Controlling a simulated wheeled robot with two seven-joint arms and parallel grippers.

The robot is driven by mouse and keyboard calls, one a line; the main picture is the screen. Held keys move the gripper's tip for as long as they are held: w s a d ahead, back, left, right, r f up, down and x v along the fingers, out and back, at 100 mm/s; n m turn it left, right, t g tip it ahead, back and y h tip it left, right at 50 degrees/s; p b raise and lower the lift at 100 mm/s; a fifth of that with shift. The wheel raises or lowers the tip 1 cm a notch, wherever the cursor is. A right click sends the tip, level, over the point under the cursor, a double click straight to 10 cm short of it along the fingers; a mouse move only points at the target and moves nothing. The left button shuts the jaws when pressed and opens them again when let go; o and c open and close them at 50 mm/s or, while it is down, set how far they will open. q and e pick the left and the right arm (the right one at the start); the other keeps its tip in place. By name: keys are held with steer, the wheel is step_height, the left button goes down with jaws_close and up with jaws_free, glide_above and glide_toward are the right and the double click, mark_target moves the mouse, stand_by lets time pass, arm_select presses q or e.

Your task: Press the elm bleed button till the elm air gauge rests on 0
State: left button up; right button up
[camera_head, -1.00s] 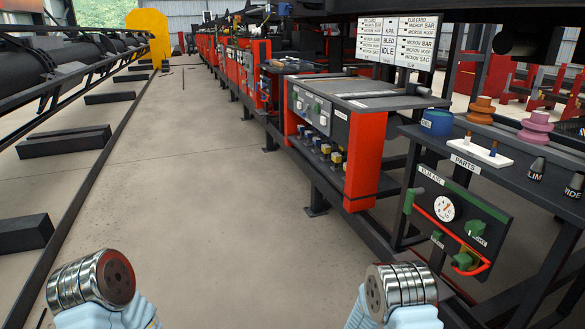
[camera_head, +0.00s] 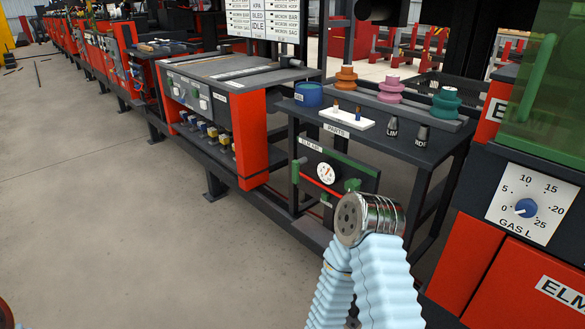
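The dark elm air panel (camera_head: 345,170) hangs under the parts table in the middle of the head view. Its round white gauge (camera_head: 325,174) faces me, but the needle is too small to read. A green handle (camera_head: 297,165) sits at the panel's left edge and a green fitting (camera_head: 352,185) right of the gauge. My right arm's metal joint and pale blue sleeves cover the panel's lower right part. I cannot tell which part is the bleed button. No gripper fingers show; only a sliver of my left arm is at the bottom left corner.
The parts table (camera_head: 415,158) holds a blue cup (camera_head: 308,94), coloured spools and a white tray (camera_head: 347,122). Right of it stands a red cabinet with a gas dial (camera_head: 526,208). A red-ended workbench (camera_head: 252,142) stands left. The floor at left (camera_head: 110,220) is clear.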

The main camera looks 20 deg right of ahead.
jaws_close()
stand_by(1.4)
